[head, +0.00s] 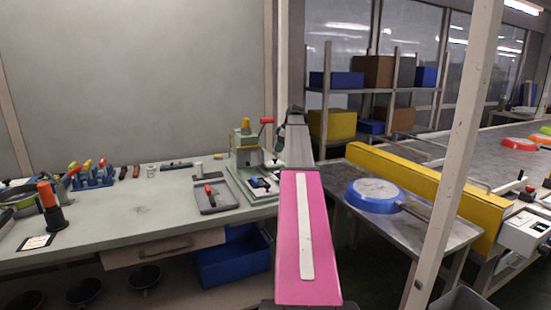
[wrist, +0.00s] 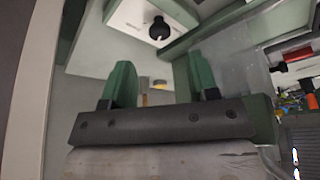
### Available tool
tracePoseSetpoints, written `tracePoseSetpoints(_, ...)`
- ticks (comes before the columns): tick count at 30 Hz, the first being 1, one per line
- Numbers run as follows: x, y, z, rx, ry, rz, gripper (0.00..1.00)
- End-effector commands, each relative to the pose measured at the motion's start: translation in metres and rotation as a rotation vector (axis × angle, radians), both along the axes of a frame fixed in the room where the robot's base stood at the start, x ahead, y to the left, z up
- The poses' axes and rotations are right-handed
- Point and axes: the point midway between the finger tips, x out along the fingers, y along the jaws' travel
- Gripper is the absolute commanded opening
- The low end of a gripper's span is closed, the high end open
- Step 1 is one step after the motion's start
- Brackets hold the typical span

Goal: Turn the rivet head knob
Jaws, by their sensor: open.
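The pale green riveting machine (head: 246,155) stands at the right end of the bench in the head view. It has a yellow top and a red-tipped lever (head: 266,121). In the wrist view, a black round knob (wrist: 159,28) sits on a white face edged in green. I cannot tell for sure that it is the rivet head knob. My gripper (wrist: 160,62) has two green fingers, apart and with nothing held between them. The knob appears beyond the fingertips, apart from them. In the head view my arm hides most of my gripper.
A grey tray (head: 212,209) with a red-handled tool lies left of the machine. The bench (head: 140,210) is clear in its middle. A blue pan (head: 372,195) rests on a metal table to the right, beside a yellow barrier (head: 430,185). A pale post (head: 455,150) stands in front.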

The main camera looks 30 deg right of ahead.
Motion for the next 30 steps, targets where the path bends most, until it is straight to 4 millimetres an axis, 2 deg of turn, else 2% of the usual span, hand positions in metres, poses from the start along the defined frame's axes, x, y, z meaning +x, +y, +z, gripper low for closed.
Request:
tracePoseSetpoints(3, 0.005, 0.006, -0.021, 0.001, 0.001, -0.001, 0.54)
tracePoseSetpoints(10, 0.013, 0.015, -0.048, 0.0, 0.0, 0.0, 0.54)
tracePoseSetpoints(15, 0.015, 0.018, -0.055, 0.0, 0.0, 0.0, 0.54)
tracePoseSetpoints(23, 0.015, 0.018, -0.056, -0.001, -0.001, 0.0, 0.54)
tracePoseSetpoints(24, 0.015, 0.018, -0.056, -0.001, -0.001, 0.0, 0.48)
tracePoseSetpoints(28, 0.015, 0.018, -0.056, 0.0, 0.0, 0.0, 0.06)
tracePoseSetpoints(30, 0.015, 0.018, -0.056, 0.0, 0.0, 0.0, 0.06)
